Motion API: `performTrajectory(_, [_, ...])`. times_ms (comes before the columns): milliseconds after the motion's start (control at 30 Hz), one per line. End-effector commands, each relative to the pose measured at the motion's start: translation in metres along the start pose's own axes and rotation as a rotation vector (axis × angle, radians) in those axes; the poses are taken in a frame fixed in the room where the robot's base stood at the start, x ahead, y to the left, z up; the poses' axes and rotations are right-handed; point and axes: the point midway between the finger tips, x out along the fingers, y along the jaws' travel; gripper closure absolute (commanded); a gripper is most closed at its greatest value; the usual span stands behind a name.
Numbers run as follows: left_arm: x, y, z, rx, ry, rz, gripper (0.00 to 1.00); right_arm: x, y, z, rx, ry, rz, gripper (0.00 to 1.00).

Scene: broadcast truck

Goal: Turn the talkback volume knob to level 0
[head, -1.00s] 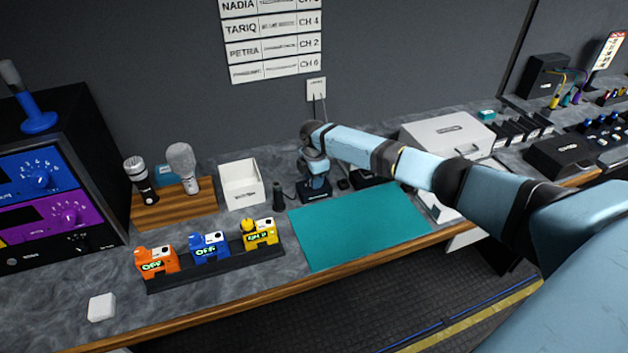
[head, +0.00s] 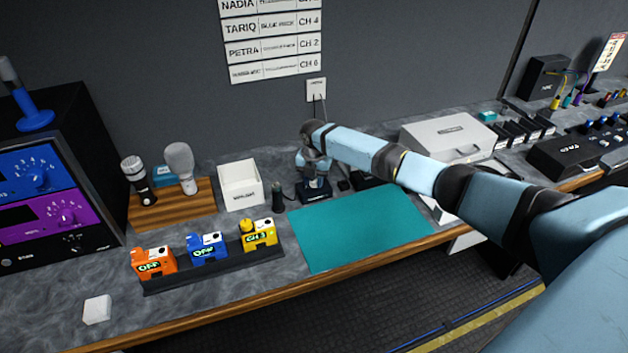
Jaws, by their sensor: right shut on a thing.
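My right arm reaches in from the right across the teal mat. My right gripper (head: 313,180) points down at a small dark box (head: 313,197) at the back of the desk, between the white bin and the black items behind the mat. It is shut on what appears to be the talkback volume knob on top of this box. The knob itself is hidden by the gripper, so its level cannot be read. My left gripper is not in view.
The teal mat (head: 360,228) is clear. Left of the box stand a small dark cylinder (head: 278,199) and a white bin (head: 240,186). Orange, blue and yellow packs sit in a black rack (head: 215,270).

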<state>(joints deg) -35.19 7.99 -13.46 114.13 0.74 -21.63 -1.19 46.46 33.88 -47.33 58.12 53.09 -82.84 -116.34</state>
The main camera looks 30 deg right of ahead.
Motion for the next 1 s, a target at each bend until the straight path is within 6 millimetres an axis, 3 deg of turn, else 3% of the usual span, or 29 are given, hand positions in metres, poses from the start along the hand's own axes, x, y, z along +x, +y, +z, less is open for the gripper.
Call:
performTrajectory(667, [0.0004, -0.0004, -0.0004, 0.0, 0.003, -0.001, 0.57, -0.0003, 0.0002, -0.0002, -0.06, 0.001, 0.0, 0.94])
performTrajectory(700, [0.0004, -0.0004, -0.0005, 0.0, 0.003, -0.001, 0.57, -0.0003, 0.0002, -0.0002, -0.06, 0.001, 0.0, 0.64])
performTrajectory(767, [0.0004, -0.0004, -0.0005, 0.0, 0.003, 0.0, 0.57, -0.0003, 0.0002, -0.0002, -0.06, 0.001, 0.0, 0.5])
performTrajectory(800, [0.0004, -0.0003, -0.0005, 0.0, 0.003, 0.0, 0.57, -0.0003, 0.0002, -0.0002, -0.06, 0.001, 0.0, 0.45])
performTrajectory(1000, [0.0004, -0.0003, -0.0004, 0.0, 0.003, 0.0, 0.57, -0.0002, 0.0002, -0.0002, -0.06, 0.0, 0.0, 0.45])
